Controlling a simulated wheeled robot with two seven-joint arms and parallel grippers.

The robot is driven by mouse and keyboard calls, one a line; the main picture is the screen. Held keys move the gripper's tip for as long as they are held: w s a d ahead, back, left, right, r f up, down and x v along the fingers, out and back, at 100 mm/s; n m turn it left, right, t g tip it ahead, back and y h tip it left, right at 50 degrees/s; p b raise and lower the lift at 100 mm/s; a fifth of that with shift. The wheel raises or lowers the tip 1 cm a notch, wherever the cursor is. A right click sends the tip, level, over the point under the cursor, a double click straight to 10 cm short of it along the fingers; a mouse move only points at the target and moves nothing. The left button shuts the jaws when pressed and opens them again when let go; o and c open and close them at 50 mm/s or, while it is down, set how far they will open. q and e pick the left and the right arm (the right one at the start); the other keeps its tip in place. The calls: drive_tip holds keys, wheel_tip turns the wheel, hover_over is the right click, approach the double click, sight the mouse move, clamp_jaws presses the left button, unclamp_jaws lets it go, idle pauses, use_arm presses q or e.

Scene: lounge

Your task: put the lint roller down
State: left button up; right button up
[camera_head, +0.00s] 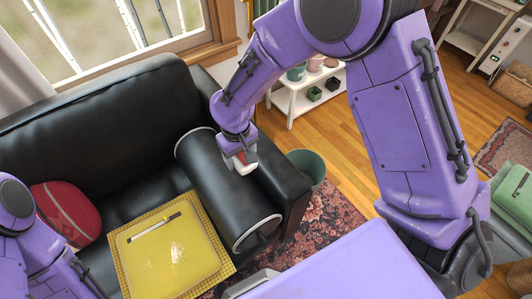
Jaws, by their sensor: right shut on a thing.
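My right gripper (238,156) is at the black sofa's right arm, pointing down over its rounded top. It is shut on a small white and red thing, which I take to be the lint roller (245,168). Most of that thing is hidden by the gripper, and I cannot tell whether it touches the sofa arm (215,185). My left arm shows at the lower left, but its gripper is out of view.
A yellow square cloth (150,270) with a long strip-like object (153,228) and pale crumbs lies on the seat. A red cushion (66,212) is at the left. A green bin (308,166) and white shelf (300,108) stand beyond the sofa arm.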

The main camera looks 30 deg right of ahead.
drive_tip(key=w+d+f+p, duration=0.1)
drive_tip(key=w+d+f, duration=0.3)
drive_tip(key=d, duration=0.3)
hover_over(267, 157)
wheel_tip(267, 157, down, 5)
drive_tip(key=shift+s+a+f, duration=0.1)
drive_tip(key=shift+a, duration=0.05)
drive_tip(key=f, duration=0.3)
drive_tip(key=shift+w+d+f, duration=0.2)
drive_tip(key=shift+d+f, duration=0.05)
drive_tip(key=shift+f, duration=0.1)
